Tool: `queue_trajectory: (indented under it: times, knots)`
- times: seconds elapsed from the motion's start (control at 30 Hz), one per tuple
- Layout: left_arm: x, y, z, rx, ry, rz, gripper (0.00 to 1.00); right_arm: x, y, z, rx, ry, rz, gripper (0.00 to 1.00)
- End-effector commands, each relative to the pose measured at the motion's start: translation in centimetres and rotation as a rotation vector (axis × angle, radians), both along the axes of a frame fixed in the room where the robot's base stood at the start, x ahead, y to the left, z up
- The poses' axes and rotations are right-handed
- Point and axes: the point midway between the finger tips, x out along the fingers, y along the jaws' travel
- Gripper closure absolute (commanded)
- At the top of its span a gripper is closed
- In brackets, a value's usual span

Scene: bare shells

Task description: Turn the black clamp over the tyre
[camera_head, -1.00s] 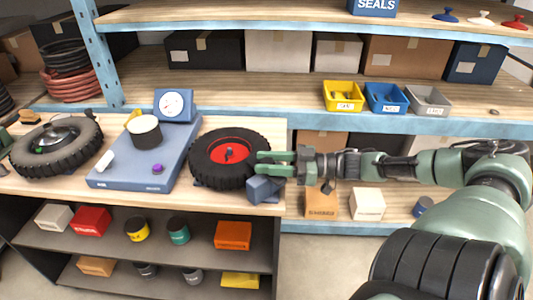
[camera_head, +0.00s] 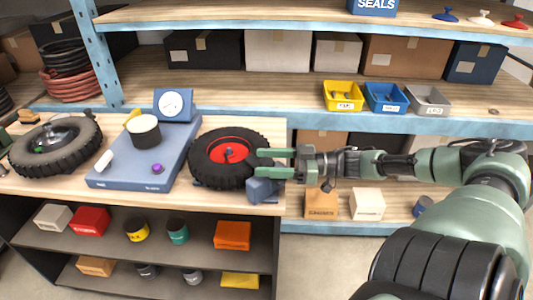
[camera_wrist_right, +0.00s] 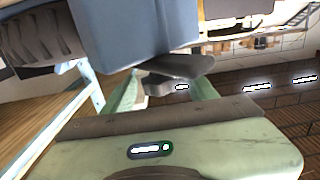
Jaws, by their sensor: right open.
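The tyre (camera_head: 207,171) with a red hub lies flat on the wooden bench, at its right end. A blue block (camera_head: 263,189) sits at the tyre's right front edge; it fills the top of the right wrist view (camera_wrist_right: 135,30). A dark grey bar (camera_wrist_right: 180,69), apparently the clamp's arm, shows under the block between my fingers; I cannot make it out in the head view. My right gripper (camera_head: 262,162) is open, fingers pointing left over the tyre's right edge, just above the block. Whether it touches the bar is unclear.
A blue machine (camera_head: 115,175) with a dial and a dark cylinder stands left of the tyre. Another tyre (camera_head: 85,135) lies at the far left. Shelves with boxes and yellow, blue and grey bins (camera_head: 428,100) rise behind. Open floor lies right of the bench.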

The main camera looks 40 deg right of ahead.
Motion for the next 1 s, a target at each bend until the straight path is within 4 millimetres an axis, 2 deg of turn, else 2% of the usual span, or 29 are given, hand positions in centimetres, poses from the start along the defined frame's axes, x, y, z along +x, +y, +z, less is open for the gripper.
queue_trajectory:
  times: [0.3, 0.5, 1.0]
  knots:
    - [0.0, 0.1, 2.8, 0.001, 0.001, 0.001, 0.64, -3.4, -3.3, 0.2, -0.001, 0.005, -0.003, 0.43]
    - [0.0, 0.2, 3.4, 0.002, 0.001, 0.001, 0.64, -5.2, -4.9, 0.1, 0.0, 0.001, -0.002, 0.43]
    - [-0.1, 0.2, 3.4, 0.002, 0.001, 0.001, 0.64, -5.5, -5.3, 0.0, 0.0, 0.0, 0.001, 0.43]
